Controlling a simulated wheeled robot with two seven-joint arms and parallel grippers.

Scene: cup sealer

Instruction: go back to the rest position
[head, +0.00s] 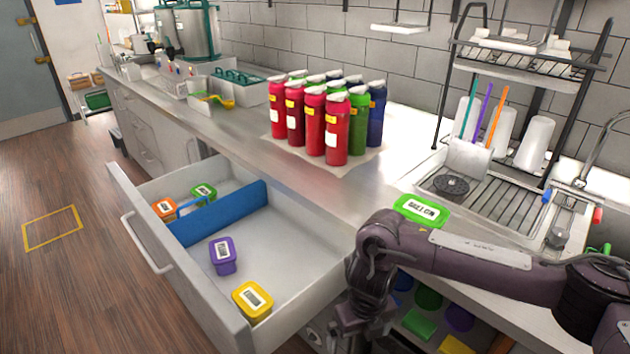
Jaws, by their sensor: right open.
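My right arm comes in from the right edge, over the lower right of the head view. Its wrist bends down in front of the counter, beside the right end of the open drawer (185,283). My right gripper (350,336) points down at the bottom edge, open, with its tips partly cut off. I see nothing held in it. My left gripper is not in view.
The drawer holds purple (222,255), yellow (252,301), orange (163,207) and green (204,193) tubs and a blue divider (219,213). A green-lidded box (421,210) lies on the counter just behind my right wrist. Several bottles (337,128) stand farther back. The floor at left is clear.

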